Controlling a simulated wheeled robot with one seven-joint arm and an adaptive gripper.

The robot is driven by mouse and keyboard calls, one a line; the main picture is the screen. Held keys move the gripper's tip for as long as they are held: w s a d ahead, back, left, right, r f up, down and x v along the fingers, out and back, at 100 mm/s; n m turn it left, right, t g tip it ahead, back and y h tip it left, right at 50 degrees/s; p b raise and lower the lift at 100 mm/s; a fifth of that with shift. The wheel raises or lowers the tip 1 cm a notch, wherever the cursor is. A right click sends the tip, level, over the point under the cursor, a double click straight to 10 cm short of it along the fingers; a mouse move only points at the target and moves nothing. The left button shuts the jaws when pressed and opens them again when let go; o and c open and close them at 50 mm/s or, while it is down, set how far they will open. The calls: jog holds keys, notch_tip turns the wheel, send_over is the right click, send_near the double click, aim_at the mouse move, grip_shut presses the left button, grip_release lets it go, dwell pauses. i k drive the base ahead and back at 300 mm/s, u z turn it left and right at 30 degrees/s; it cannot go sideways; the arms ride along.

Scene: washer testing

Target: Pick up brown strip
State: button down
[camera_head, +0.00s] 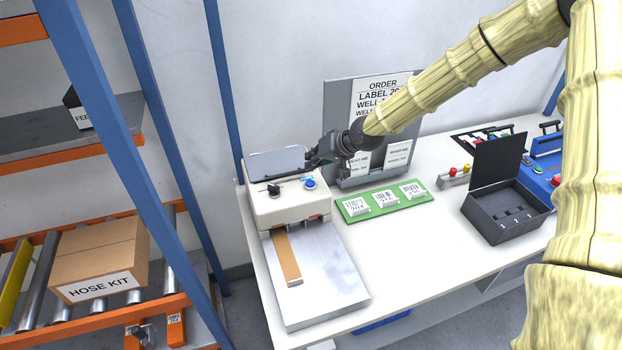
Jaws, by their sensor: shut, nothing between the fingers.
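The brown strip (286,256) lies lengthwise on a silver metal plate (325,275). Its far end meets the front of a white machine (287,205); its near end has a small pale piece. My gripper (311,160) is shut and empty. It appears above the right side of the white machine, near a grey panel (272,163), well behind and above the strip. I cannot tell whether it touches the panel. The strip's far end may run under the machine.
The machine has a black knob (273,189) and a blue button (310,183). A green board (382,200) with white labels and an open black box (506,212) stand to the right. A shelf rack with a cardboard box (97,262) is at left. The table front is clear.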

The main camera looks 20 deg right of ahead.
aim_at(293, 275)
jog(key=k, duration=1)
